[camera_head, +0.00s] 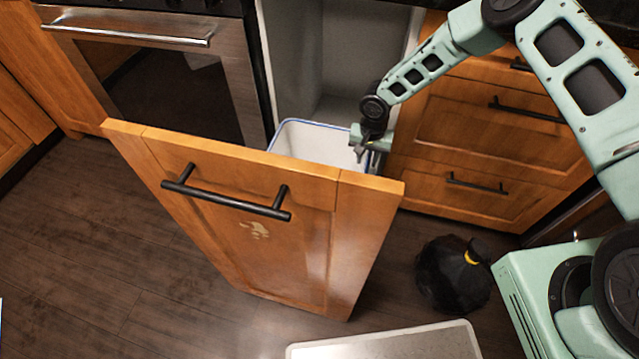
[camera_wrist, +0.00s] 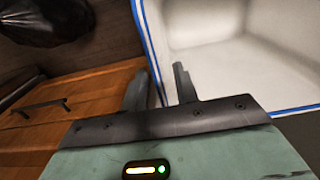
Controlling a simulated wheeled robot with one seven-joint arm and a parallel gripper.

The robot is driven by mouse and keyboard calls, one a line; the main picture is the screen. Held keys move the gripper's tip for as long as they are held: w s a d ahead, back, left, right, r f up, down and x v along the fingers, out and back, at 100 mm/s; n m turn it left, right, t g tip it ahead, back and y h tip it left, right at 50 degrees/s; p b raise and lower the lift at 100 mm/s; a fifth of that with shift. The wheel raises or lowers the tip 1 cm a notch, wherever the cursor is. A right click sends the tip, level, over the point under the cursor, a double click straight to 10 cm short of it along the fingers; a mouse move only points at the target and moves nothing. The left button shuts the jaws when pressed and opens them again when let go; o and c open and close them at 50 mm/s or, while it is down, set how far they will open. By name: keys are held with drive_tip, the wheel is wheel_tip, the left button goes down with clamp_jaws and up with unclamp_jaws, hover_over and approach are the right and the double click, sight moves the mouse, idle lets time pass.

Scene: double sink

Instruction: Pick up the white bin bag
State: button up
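The white bin bag (camera_head: 318,146) shows as a white, blue-edged lining in the bin behind the pulled-out wooden drawer front; the front hides its lower part. In the wrist view, the white bag (camera_wrist: 215,25) fills the upper right, with its blue edge running down toward my fingers. My gripper (camera_head: 368,142) is at the bag's right rim in the head view. In the wrist view, my gripper (camera_wrist: 160,70) has its fingers apart, one on each side of the blue-edged rim. Gaps show between the fingers and the rim. I cannot tell bag from bin wall.
The wooden drawer front (camera_head: 240,205) with a black handle stands open. A black tied bag (camera_head: 453,275) sits on the floor at right. Closed drawers (camera_head: 470,135) are right of the bin, an oven (camera_head: 165,85) left. A pale flat-topped object (camera_head: 390,345) is at the bottom.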

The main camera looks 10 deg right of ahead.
drive_tip(key=shift+f, duration=0.55)
clamp_jaws()
